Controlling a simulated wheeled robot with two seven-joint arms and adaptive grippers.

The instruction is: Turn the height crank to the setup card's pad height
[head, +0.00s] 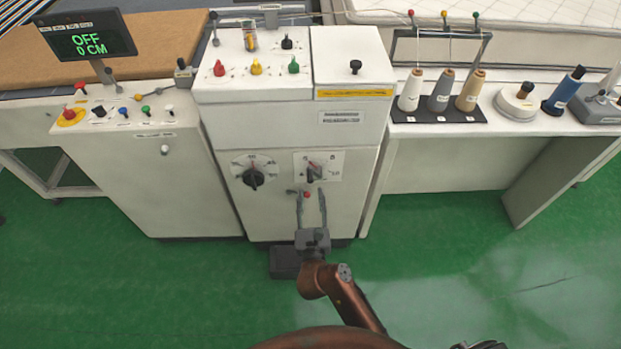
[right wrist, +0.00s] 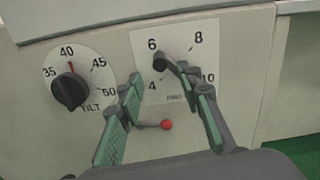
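My right gripper (head: 311,193) is open in front of the middle cabinet's front panel; its two fingers also show in the right wrist view (right wrist: 169,88). Between the fingers is a short arm with a red ball knob (right wrist: 166,125); I see no contact with it. Above it is a white dial plate (right wrist: 180,48) marked 4, 6, 8 and 10, its lower label partly unclear. A black-ended lever (right wrist: 160,64) lies across this plate, partly behind a finger. I cannot tell which part is the height crank. No setup card is readable. My left gripper is not in view.
A black tilt knob (right wrist: 70,91) sits left of the plate, its dial's red mark near 40. Thread cones (head: 438,92) stand on the right table. Coloured knobs (head: 256,67) top the cabinet. The green floor (head: 450,280) is clear.

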